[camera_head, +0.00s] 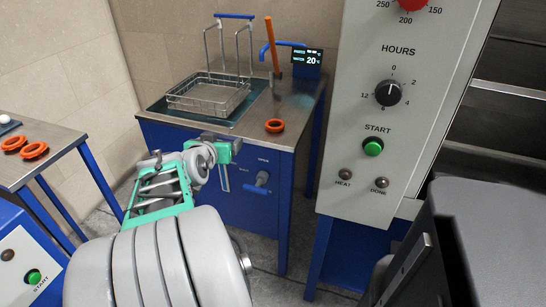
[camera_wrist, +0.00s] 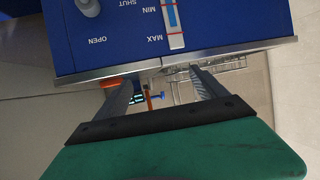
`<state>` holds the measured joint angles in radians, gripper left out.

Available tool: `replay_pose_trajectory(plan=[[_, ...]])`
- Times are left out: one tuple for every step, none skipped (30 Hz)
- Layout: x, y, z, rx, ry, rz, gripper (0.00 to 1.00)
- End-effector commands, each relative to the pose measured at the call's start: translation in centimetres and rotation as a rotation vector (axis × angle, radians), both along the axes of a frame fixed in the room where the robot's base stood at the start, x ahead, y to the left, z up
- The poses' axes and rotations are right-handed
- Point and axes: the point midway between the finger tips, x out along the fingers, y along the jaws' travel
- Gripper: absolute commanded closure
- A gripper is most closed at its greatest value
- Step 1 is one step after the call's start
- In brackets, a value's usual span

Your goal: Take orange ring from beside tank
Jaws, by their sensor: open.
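The orange ring (camera_head: 275,126) lies flat on the steel top of the blue tank unit (camera_head: 215,180), near its front right edge and beside the sunken tank with a wire basket. My gripper (camera_head: 218,138) is in front of the top's front edge, left of the ring and apart from it. In the wrist view my gripper (camera_wrist: 164,86) has its two fingers spread with nothing between them. The orange ring (camera_wrist: 116,83) shows there as a sliver beside the left finger, partly hidden by the tank unit's edge and the finger.
The wire basket (camera_head: 208,95) with tall handles sits in the tank. An orange upright stick (camera_head: 272,45) and a blue tap stand behind the ring. A grey control panel (camera_head: 400,120) rises at right. Two more orange rings (camera_head: 34,150) lie on the left table (camera_head: 50,137).

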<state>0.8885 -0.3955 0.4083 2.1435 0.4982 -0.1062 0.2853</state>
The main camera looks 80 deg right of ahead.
Motion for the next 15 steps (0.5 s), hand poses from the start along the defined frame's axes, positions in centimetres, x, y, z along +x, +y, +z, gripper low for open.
replay_pose_trajectory(plan=[[-3.9, -2.5, -2.5, -0.065, -0.007, -0.092, 0.19], [-5.7, -3.6, -2.4, -0.102, -0.011, -0.133, 0.19], [-7.6, -4.5, -2.1, -0.141, -0.013, -0.172, 0.19], [-8.7, -5.0, -1.9, -0.163, -0.012, -0.195, 0.19], [-9.5, -5.4, -1.7, -0.181, -0.011, -0.21, 0.19], [-10.2, -5.8, -1.5, -0.196, -0.011, -0.226, 0.19], [-10.6, -6.1, -1.4, -0.203, -0.01, -0.231, 0.19], [-10.8, -6.4, -1.3, -0.207, -0.01, -0.236, 0.19], [-11.0, -7.0, -1.2, -0.209, -0.01, -0.24, 0.19], [-11.1, -7.4, -1.3, -0.208, -0.01, -0.24, 0.19], [-11.1, -7.8, -1.3, -0.208, -0.01, -0.239, 0.19], [-11.2, -8.4, -1.4, -0.207, -0.01, -0.24, 0.19], [-11.2, -8.8, -1.4, -0.207, -0.01, -0.24, 0.19], [-11.2, -9.2, -1.4, -0.207, -0.01, -0.239, 0.19], [-11.3, -9.8, -1.5, -0.207, -0.01, -0.239, 0.19]])
